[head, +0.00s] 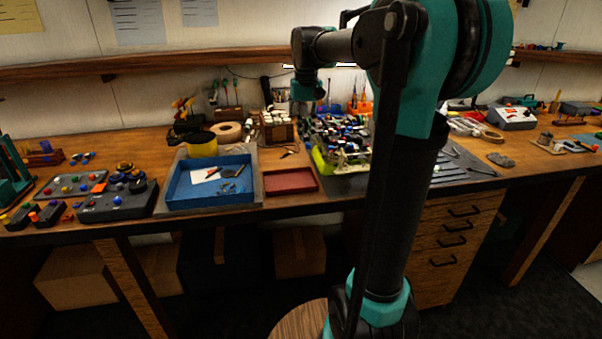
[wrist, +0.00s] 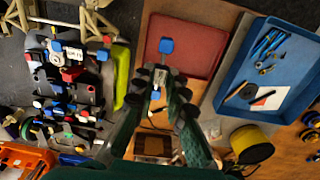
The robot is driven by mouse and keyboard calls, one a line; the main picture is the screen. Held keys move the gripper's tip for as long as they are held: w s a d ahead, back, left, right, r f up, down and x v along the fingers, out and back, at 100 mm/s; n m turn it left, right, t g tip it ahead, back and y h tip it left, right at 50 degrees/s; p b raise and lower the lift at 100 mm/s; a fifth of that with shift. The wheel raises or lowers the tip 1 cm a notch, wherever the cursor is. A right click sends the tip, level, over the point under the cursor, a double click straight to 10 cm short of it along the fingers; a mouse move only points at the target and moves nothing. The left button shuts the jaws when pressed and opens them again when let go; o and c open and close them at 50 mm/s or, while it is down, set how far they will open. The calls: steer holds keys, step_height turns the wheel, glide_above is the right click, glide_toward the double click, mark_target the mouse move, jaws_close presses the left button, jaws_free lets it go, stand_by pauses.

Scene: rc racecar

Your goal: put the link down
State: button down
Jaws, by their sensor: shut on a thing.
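My gripper (wrist: 160,80) is shut on the link (wrist: 166,47), a small light piece with blue ends that sticks out past the fingertips in the wrist view. The link's far blue end lies over the near part of the red tray (wrist: 198,33) in that view. Its height above the tray is hard to judge. In the head view, my gripper (head: 308,92) hangs above the back of the bench, and the link cannot be made out. The red tray (head: 291,181) lies flat near the bench's front edge and looks empty.
The blue tray (head: 172,195), with paper and tools, lies left of the red tray. The partly built racecar (head: 345,137) stands to the right, by a yellow-green part (head: 322,163). A yellow roll (head: 201,144) and a wooden holder (head: 277,128) stand behind.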

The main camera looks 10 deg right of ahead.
step_height(320, 180, down, 14)
steer(key=shift+r, duration=0.2)
steer(key=shift+f, duration=0.1)
stand_by(0.3)
steer(key=c, duration=1.8)
jaws_free()
steer(key=shift+c, duration=0.2)
step_height(320, 180, up, 12)
steer(key=shift+r, duration=0.15)
